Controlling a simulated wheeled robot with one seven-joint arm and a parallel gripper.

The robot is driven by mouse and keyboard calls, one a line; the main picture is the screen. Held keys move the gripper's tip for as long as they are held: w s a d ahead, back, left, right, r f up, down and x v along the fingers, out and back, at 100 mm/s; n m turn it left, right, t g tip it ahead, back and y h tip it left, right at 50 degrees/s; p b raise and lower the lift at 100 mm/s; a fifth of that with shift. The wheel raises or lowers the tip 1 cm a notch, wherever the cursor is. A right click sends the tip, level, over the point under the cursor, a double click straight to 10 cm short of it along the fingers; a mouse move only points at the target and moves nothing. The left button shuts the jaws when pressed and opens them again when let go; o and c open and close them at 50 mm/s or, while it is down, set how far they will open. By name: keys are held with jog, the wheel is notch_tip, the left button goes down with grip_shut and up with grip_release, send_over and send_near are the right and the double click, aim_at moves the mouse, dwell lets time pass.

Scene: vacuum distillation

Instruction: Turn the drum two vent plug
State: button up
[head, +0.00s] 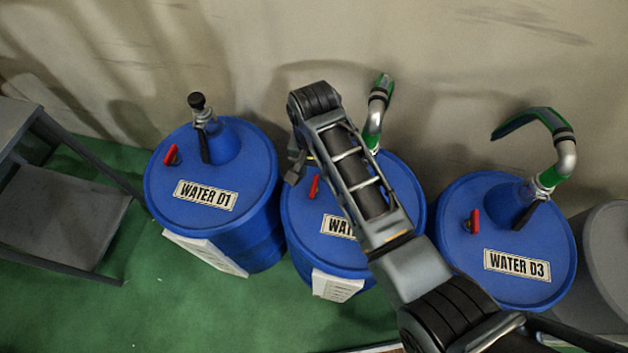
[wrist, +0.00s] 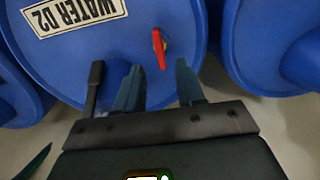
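Drum two (head: 405,195) is the middle blue drum, its label partly hidden behind my arm. In the wrist view its blue lid (wrist: 75,55) carries an upside-down WATER D2 label (wrist: 75,14). The drum two vent plug (head: 314,187) is a small red handle on the lid. In the wrist view the plug (wrist: 159,49) stands just beyond the gap between my fingertips. My gripper (wrist: 156,68) is open, with nothing seen between its fingers. In the head view my gripper (head: 294,168) is near the plug, largely hidden by my wrist.
Drum D1 (head: 253,160) stands left and drum D3 (head: 455,225) right, each with its own red plug. A green hose (head: 373,125) rises behind drum two. A dark lever (wrist: 95,88) is left of my fingers. A grey table (head: 65,215) stands far left.

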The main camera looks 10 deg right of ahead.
aim_at(314, 185)
jog(key=shift+f+b, duration=0.3)
jog(key=shift+f, duration=2.9)
jog(key=shift+c, duration=0.4)
grip_shut()
